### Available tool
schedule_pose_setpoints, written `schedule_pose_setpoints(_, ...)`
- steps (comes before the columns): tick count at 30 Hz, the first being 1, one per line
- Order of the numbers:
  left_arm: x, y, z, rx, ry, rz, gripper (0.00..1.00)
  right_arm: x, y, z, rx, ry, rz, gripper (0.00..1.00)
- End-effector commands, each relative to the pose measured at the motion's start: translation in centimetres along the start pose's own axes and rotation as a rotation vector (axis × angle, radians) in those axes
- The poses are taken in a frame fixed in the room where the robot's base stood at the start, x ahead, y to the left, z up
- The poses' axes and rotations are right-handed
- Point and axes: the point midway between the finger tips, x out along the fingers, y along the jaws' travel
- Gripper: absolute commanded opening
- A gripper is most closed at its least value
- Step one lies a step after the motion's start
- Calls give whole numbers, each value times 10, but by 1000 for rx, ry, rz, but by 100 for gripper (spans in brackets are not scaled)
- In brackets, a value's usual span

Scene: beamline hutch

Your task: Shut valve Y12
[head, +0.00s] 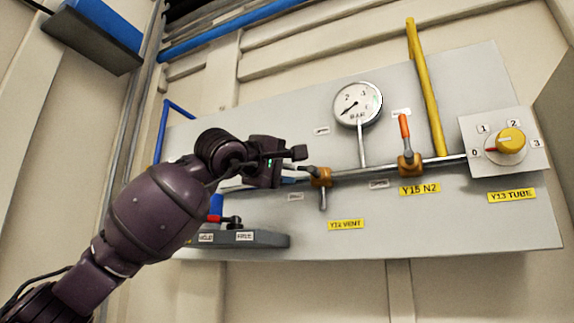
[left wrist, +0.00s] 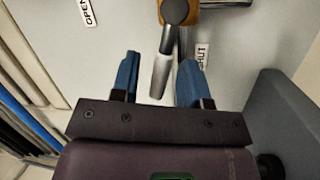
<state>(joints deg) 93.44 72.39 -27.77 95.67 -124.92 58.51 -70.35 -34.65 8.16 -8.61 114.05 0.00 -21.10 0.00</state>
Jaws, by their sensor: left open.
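A small valve with an orange-brown body (head: 320,177) sits on the pipe, above a yellow tag (head: 346,225) that reads VENT; its number is too small to read surely. In the left wrist view the valve body (left wrist: 180,12) is at the top, and its grey lever (left wrist: 162,75) points toward me. An OPEN label (left wrist: 88,12) is left of the lever and a SHUT label (left wrist: 203,56) right of it. My left gripper (head: 297,166) is open beside the valve. Its blue fingers (left wrist: 158,75) stand either side of the lever, with gaps. My right gripper is not in view.
Valve Y15 N2 (head: 408,163) has an orange lever pointing up. A yellow knob (head: 510,140) marked Y13 TUBE is at the right. A pressure gauge (head: 357,103) stands above the pipe.

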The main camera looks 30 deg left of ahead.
Motion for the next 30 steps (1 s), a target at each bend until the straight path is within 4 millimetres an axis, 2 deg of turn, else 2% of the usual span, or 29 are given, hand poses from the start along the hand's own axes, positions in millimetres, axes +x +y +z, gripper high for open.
schedule_pose_setpoints(10, 3, 0, 0, 1, 0, 1, 41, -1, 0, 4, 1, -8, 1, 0)
schedule_pose_setpoints(18, 3, 0, 0, 0, 0, 1, 0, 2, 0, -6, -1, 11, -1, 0)
schedule_pose_setpoints(24, 3, 0, 0, 0, 0, 1, 0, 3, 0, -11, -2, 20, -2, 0)
schedule_pose_setpoints(30, 4, -6, 1, -52, 10, 11, 0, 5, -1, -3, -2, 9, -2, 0)
